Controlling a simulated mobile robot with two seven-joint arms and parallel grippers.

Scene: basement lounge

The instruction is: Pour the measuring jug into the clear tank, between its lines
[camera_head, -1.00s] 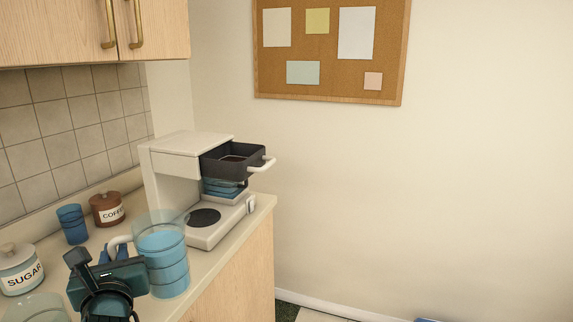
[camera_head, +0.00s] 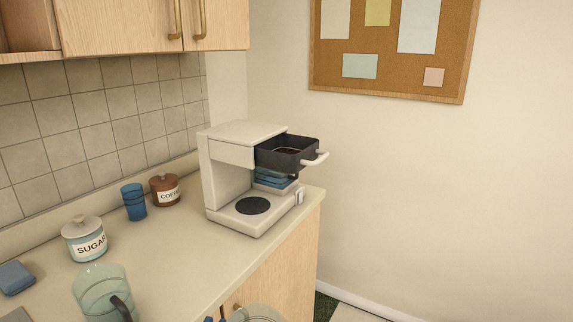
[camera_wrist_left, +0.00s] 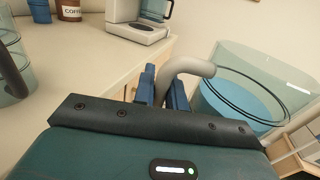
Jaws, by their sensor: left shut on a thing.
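The measuring jug (camera_wrist_left: 245,100) is clear with blue liquid and dark ring lines. Its grey handle is between the blue fingers of my left gripper (camera_wrist_left: 162,88), which is shut on it. In the wrist view the jug hangs beyond the counter's front edge. In the head view only the jug's top (camera_head: 258,314) shows at the bottom edge; most of the gripper is out of frame. A clear bluish vessel with lines, apparently the tank (camera_head: 272,178), sits in the white coffee machine (camera_head: 228,172), partly hidden under the dark pulled-out basket (camera_head: 288,158). My right gripper is not in view.
A glass carafe with a dark handle (camera_head: 98,290) stands on the counter (camera_head: 165,250) at lower left. A sugar jar (camera_head: 84,243), blue cups (camera_head: 134,205) and a coffee jar (camera_head: 164,194) stand along the back. Counter before the machine is clear.

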